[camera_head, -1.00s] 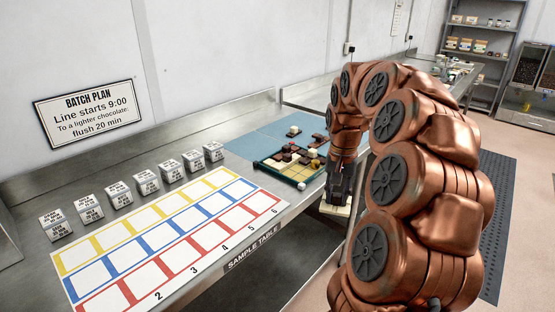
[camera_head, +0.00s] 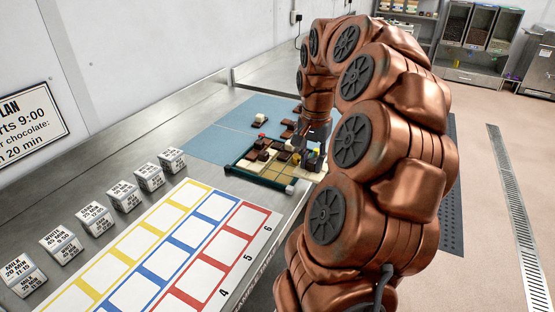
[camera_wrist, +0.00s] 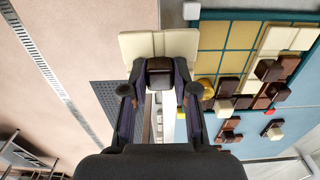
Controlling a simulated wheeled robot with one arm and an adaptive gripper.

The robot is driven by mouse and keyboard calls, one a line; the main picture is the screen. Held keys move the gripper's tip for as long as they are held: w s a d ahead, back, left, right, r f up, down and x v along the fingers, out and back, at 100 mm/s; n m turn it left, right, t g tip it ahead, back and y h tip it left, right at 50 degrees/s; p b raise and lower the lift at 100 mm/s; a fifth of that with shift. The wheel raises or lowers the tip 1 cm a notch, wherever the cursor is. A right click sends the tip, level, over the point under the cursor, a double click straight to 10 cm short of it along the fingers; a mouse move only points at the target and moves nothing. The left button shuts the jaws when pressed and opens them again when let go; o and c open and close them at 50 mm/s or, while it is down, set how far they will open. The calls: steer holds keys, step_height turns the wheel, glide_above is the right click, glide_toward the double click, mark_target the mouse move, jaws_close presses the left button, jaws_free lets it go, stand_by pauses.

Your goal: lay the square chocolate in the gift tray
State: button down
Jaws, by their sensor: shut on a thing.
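My gripper (camera_head: 312,148) is over the right end of the gift tray in the head view. In the wrist view my gripper (camera_wrist: 160,78) is shut on a dark brown square chocolate (camera_wrist: 160,70). A pale cream slab (camera_wrist: 135,44) shows directly against the chocolate, over the floor; I cannot tell if they are joined. The gift tray (camera_head: 258,176) is green-rimmed with gold cells. In the wrist view its rim (camera_wrist: 238,14) lies to the right of the held chocolate. Several brown and cream pieces are in the tray; bare gold cells (camera_wrist: 211,37) face the gripper.
A yellow piece (camera_wrist: 208,86) is close beside the right finger. Loose chocolates (camera_head: 260,121) lie on the blue mat (camera_head: 215,130). Labelled blocks (camera_head: 124,195) and a coloured grid sheet (camera_head: 190,235) stand left.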

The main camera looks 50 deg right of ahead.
steer(key=p, duration=0.2)
glide_above(281, 173)
steer(key=shift+f, duration=0.4)
steer(key=shift+f+p, duration=0.5)
steer(key=shift+f, duration=1.3)
steer(key=shift+f+b, duration=0.25)
steer(key=shift+b, duration=0.05)
steer(key=c, duration=0.9)
jaws_free()
steer(key=shift+r, duration=0.1)
steer(key=shift+r, duration=0.1)
steer(key=shift+r+p, duration=0.2)
steer(key=shift+p, duration=0.15)
step_height(281, 173, up, 12)
steer(key=b, duration=0.2)
steer(key=shift+b, duration=0.3)
